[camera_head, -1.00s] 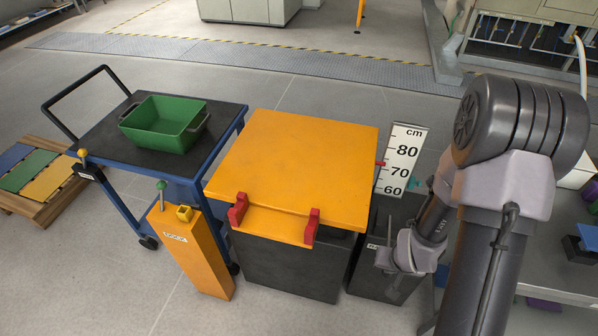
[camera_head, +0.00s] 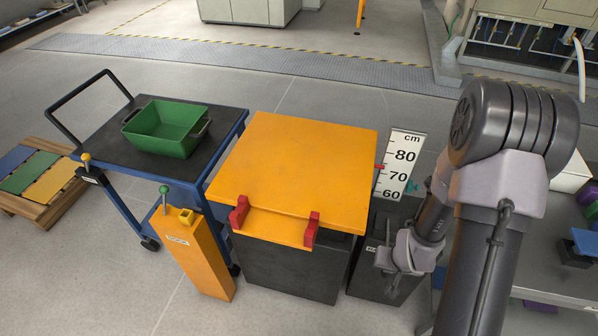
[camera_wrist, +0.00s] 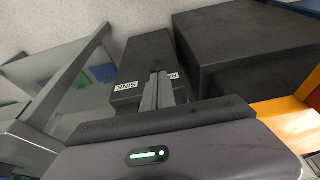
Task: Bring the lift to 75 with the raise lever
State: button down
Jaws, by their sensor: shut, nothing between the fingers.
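The lift's orange platform (camera_head: 295,170) sits on a dark base (camera_head: 290,267). Beside it stands a white cm scale (camera_head: 399,165). A red pointer (camera_head: 379,167) at its left edge lies between 70 and 80; the exact value is too small to read. A dark control box (camera_head: 362,270) stands right of the lift, partly behind my arm. In the wrist view the box (camera_wrist: 150,55) bears a SINK label (camera_wrist: 126,87) and a second label (camera_wrist: 174,77) partly hidden by my fingers. My gripper (camera_wrist: 158,70) is shut and empty over the box. No raise lever can be made out clearly.
A blue cart (camera_head: 200,190) with a green bin (camera_head: 165,128) stands left of the lift. A grey bench (camera_head: 540,280) is at right. Floor behind the lift is clear.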

jog(key=r+p, duration=0.1)
jog(key=r, duration=0.1)
jog(key=r+p, duration=0.1)
jog(key=r, duration=0.1)
jog(key=w+r+p, duration=0.1)
jog(key=r, duration=0.1)
jog(key=shift+d+r+p, duration=0.15)
jog(key=shift+r+p, duration=0.1)
jog(key=shift+p, duration=0.05)
jog(key=w+d+r+p, duration=0.1)
jog(key=w+r+p, duration=0.3)
jog(key=r+p, duration=0.1)
jog(key=shift+r, duration=0.55)
jog(key=shift+w+d+f, duration=0.1)
jog(key=shift+f+b, duration=0.3)
jog(key=shift+b, duration=0.2)
notch_tip(320, 180, up, 6)
jog(key=p, duration=0.5)
